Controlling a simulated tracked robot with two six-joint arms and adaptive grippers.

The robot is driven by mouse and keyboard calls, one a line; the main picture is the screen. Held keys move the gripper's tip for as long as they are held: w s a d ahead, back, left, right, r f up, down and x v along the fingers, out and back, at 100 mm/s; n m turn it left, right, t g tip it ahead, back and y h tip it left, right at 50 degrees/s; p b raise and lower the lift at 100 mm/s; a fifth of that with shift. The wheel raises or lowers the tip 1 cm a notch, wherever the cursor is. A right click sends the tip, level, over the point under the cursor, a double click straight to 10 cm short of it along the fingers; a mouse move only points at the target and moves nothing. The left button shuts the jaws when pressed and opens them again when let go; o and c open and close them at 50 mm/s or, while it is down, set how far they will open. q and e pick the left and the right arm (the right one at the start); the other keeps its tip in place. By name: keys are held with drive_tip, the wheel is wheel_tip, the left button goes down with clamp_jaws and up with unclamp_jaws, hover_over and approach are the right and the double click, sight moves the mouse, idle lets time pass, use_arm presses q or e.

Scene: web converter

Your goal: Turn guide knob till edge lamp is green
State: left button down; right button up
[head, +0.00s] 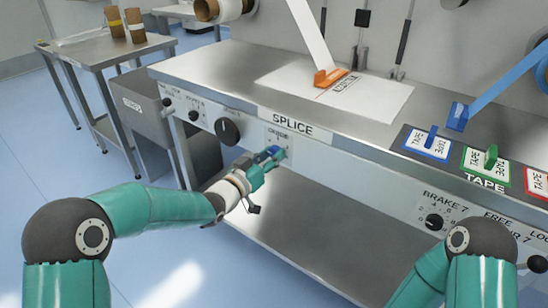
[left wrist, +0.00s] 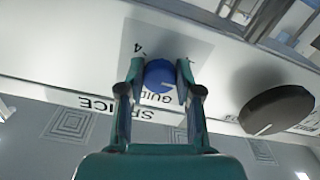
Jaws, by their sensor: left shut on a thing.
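The guide knob (left wrist: 159,74) is a small blue round knob with a pale pointer line, on a light panel whose partly covered label begins "GUID". My left gripper (left wrist: 160,82) has one finger on each side of the knob and is shut on it. In the head view the left gripper (head: 268,160) reaches the machine's front panel below the SPLICE label, and little of the blue knob shows between its fingers. I cannot make out the edge lamp or its colour in either view. My right arm shows at the lower right, but its gripper is out of view.
A larger black knob (head: 228,130) sits left of the guide knob; it also shows in the wrist view (left wrist: 277,109). The brake knob (head: 434,221) is at the right. A steel shelf (head: 300,225) lies below the panel. A side table (head: 100,52) stands at the left.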

use_arm(q)
drive_tip(key=shift+f, duration=0.3)
drive_tip(key=c, duration=1.1)
unclamp_jaws()
drive_tip(key=shift+s, duration=0.1)
drive_tip(key=shift+o, duration=1.4)
drive_tip(key=shift+r, duration=0.1)
drive_tip(key=shift+o, duration=0.2)
drive_tip(key=shift+r, duration=0.1)
drive_tip(key=v, duration=1.2)
